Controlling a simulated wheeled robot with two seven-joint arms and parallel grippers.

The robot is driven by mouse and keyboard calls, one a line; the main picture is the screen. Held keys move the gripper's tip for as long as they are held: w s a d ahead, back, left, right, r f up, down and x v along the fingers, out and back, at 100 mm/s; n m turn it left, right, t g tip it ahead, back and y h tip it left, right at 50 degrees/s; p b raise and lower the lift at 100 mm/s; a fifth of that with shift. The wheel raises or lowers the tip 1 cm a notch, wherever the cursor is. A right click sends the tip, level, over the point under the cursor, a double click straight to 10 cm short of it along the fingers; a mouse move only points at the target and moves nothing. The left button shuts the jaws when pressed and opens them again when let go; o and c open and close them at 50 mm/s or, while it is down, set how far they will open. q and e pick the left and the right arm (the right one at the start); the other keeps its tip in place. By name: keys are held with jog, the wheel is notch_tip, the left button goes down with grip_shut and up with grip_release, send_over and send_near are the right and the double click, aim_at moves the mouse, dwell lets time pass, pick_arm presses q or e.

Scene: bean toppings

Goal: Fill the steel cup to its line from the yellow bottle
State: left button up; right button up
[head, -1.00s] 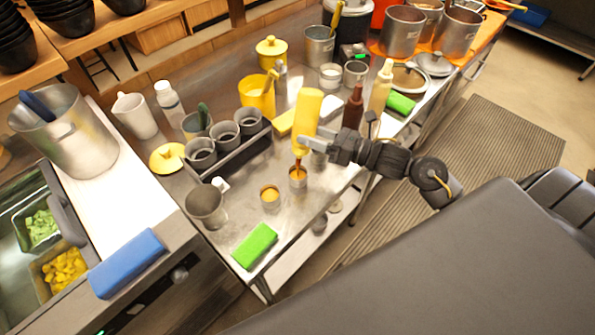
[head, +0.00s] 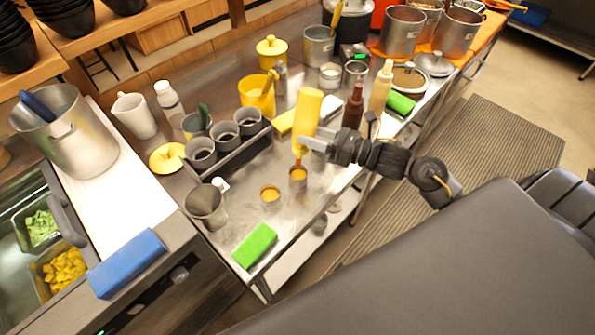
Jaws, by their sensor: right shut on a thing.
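My right gripper (head: 308,142) is shut on the yellow bottle (head: 308,112). It holds the bottle upside down, nozzle pointing down, above a small steel cup (head: 298,182). The nozzle tip is just over the cup's mouth, with a little orange-yellow sauce at the tip. Yellow sauce shows in the cup, close to its rim; I cannot make out the line. A second small steel cup (head: 270,199), also with yellow sauce in it, stands to the left and nearer. My left gripper is not in view.
A rack of grey cups (head: 232,157) stands left of the cups. A larger steel cup (head: 206,206) and a green sponge (head: 254,246) are nearer. A dark red bottle (head: 353,108) and a cream bottle (head: 381,86) stand behind right. Bare steel surrounds the small cups.

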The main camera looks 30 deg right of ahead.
jog(key=shift+r, duration=0.1)
jog(key=shift+r+p, duration=0.75)
jog(key=shift+r, duration=0.5)
jog(key=shift+d, duration=0.1)
